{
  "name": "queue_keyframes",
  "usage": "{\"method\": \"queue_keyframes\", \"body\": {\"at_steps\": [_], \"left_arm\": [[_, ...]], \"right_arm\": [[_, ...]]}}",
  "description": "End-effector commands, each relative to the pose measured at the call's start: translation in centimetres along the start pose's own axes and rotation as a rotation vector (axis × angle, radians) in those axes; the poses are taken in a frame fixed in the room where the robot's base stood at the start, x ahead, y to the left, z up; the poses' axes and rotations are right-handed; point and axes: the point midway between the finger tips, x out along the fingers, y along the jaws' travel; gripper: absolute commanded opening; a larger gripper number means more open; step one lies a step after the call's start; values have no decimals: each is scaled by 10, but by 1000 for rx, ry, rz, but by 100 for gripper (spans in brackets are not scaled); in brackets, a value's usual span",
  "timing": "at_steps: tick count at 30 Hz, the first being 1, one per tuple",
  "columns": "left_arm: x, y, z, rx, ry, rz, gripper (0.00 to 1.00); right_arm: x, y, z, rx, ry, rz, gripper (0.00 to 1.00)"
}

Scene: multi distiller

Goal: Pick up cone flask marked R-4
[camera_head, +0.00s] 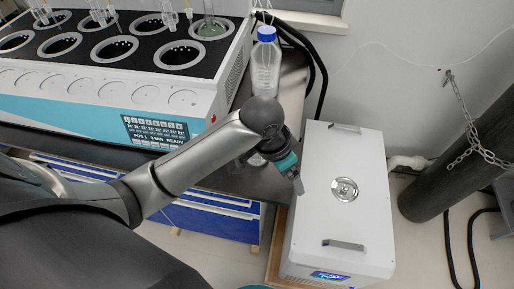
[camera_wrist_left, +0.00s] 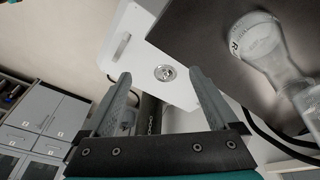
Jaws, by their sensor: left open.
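A clear cone flask (camera_wrist_left: 258,40) with a dark letter R partly readable on it is at the right of the left wrist view, on the dark bench top. The rest of its mark cannot be read. In the head view, a bit of clear glass (camera_head: 257,159) shows beside my wrist, mostly hidden by it; it may be this flask. My left gripper (camera_head: 298,184) is over the bench's right edge, near the white box. In the left wrist view its two fingers (camera_wrist_left: 160,75) are apart with nothing between them, and the flask is outside them to the right. My right gripper is not in view.
A clear blue-capped bottle (camera_head: 265,62) stands at the back of the bench (camera_head: 225,180), right of the multi-position distiller (camera_head: 110,85). A white lidded box (camera_head: 345,215) stands right of the bench. A dark cylinder (camera_head: 450,165) with a chain is farther right.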

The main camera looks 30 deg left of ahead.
Motion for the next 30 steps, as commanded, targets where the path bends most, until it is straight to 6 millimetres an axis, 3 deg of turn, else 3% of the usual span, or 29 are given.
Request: {"method": "queue_keyframes", "body": {"at_steps": [9,15,21,26,30], "left_arm": [[-50,-57,-28,65,-141,-44,93],[-93,-95,-34,35,-227,-78,93],[-126,-118,-35,-8,-276,-94,93],[-133,-124,-33,-25,-292,-95,93],[-115,-126,-26,-27,-297,-94,93]], "right_arm": [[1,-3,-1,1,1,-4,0],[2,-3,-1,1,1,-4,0],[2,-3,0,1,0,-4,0],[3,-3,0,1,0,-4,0],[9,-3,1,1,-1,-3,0]]}}
